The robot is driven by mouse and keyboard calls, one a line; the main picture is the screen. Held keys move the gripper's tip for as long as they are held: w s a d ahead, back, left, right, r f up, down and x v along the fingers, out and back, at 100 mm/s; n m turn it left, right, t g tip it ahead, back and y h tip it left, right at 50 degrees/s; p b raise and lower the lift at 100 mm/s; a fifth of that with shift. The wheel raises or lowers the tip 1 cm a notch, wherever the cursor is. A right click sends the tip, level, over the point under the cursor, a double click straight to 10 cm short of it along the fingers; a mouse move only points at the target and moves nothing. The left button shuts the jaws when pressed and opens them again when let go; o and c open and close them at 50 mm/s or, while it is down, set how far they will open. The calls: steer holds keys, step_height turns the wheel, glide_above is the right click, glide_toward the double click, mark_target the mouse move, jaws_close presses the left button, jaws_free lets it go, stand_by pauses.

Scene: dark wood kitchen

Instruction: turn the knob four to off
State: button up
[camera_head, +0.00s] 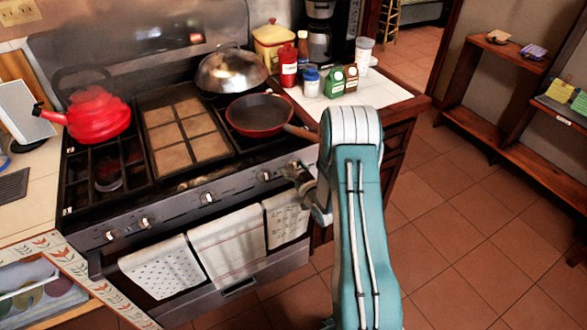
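The stove (180,207) has a row of several knobs along its sloped front panel. From the left, knobs show at the far left (112,234), beside it (146,222), near the middle (207,198) and right of the middle (264,176). The labels are too small to read, so I cannot tell which is knob four. My gripper (297,174) is at the right end of the panel, in front of or touching the spot of the rightmost knob, which it mostly hides. The fingers are small and dark; their opening cannot be made out.
Towels (228,245) hang from the oven handle below the panel. A red kettle (98,113), a dark pan (259,114) and a domed steel lid (231,70) are on the stove top. The pan's handle points toward my arm. Open tiled floor (455,250) lies to the right.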

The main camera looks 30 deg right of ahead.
stand_by(0.4)
steer(key=s, duration=1.2)
steer(key=shift+d, duration=0.25)
steer(key=shift+w, duration=0.1)
